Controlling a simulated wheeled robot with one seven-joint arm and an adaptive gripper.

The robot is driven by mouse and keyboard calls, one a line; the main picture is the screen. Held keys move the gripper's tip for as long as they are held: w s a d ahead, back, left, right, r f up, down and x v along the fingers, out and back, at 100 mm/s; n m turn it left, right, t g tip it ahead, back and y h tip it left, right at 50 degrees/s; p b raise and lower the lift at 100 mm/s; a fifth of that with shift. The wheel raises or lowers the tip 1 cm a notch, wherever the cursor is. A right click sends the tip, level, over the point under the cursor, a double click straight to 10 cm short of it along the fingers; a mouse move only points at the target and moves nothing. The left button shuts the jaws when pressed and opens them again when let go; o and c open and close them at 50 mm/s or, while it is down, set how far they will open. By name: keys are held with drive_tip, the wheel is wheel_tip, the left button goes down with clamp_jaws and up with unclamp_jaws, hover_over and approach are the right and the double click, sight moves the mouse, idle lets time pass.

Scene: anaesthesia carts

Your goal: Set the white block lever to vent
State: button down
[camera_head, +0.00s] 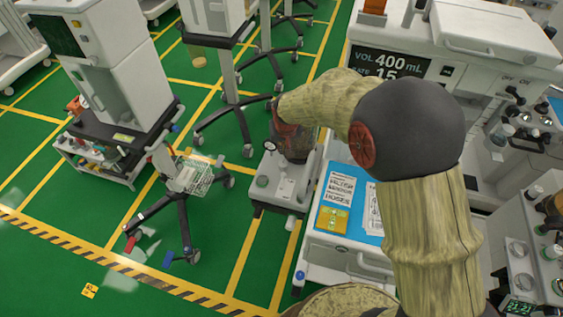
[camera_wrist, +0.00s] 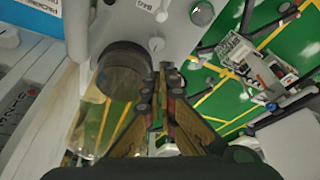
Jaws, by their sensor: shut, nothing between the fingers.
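In the wrist view the block (camera_wrist: 187,28) fills the top middle and carries a label that looks like BAG. A small white knob-like lever (camera_wrist: 156,44) sits below that label; which way it is set is hard to tell. My gripper (camera_wrist: 162,70) is shut and empty, its tips just below the lever in the picture; contact cannot be told.
The clear canister (camera_wrist: 108,95) is close to the left of my fingers. A blue-topped work surface (camera_head: 345,215) with cards lies right of the block. A wheeled stand with a wire basket (camera_head: 192,178) is on the left. Green floor between them is open.

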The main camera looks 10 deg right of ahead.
sight(283, 180)
drive_tip(key=b+x, duration=0.1)
drive_tip(key=x, duration=0.9)
drive_tip(key=shift+s+d+b, duration=0.1)
drive_tip(key=shift+s+b, duration=0.05)
drive_tip(key=shift+b, duration=0.25)
drive_tip(key=shift+s+d, duration=0.15)
drive_tip(key=shift+s, duration=1.8)
drive_tip(key=shift+f+b, duration=0.15)
drive_tip(key=shift+b, duration=0.55)
